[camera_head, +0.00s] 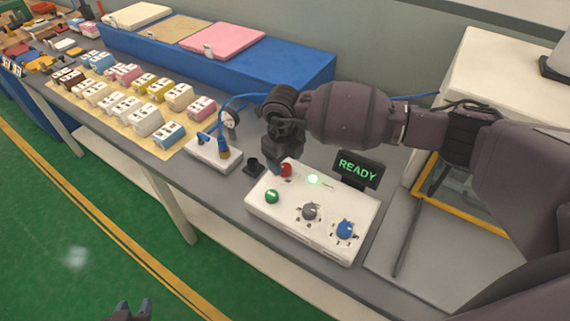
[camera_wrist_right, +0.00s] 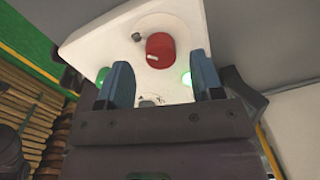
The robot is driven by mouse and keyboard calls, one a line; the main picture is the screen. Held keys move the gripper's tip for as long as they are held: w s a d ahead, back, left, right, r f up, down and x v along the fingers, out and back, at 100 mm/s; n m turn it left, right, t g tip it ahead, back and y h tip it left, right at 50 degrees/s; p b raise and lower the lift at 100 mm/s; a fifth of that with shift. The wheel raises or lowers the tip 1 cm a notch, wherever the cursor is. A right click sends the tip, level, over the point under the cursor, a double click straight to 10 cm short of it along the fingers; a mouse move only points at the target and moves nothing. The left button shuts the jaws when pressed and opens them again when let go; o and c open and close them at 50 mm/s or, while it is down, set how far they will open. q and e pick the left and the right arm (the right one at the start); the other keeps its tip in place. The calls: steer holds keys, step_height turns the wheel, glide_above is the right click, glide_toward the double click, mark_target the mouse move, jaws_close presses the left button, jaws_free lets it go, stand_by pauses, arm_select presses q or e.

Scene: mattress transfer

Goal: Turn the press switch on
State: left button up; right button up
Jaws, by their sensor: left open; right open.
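A white control box (camera_head: 276,215) stands on the table with a red knob (camera_head: 286,170), a green button (camera_head: 272,196), a grey knob (camera_head: 310,212) and a blue knob (camera_head: 345,230). No readable label shows which is the press switch. A green light (camera_head: 313,179) glows on it, and a sign (camera_head: 358,172) behind reads READY. My right gripper (camera_head: 275,166) is just above and left of the red knob. In the right wrist view the red knob (camera_wrist_right: 159,50) shows beyond the open, empty fingers (camera_wrist_right: 162,80). My left gripper (camera_head: 132,309) is open at the bottom edge, over the floor.
A white device with a blue handle (camera_head: 213,153) and a small black cup (camera_head: 253,166) stand left of the box. Several coloured blocks lie on a tan mat (camera_head: 92,107). A blue bench (camera_head: 180,50) is behind. A white machine (camera_head: 490,75) with a yellow frame stands at right.

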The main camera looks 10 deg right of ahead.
mark_target(284, 168)
step_height(284, 168, up, 8)
stand_by(0.4)
steer(key=shift+s+a, duration=0.1)
steer(key=shift+s, duration=0.05)
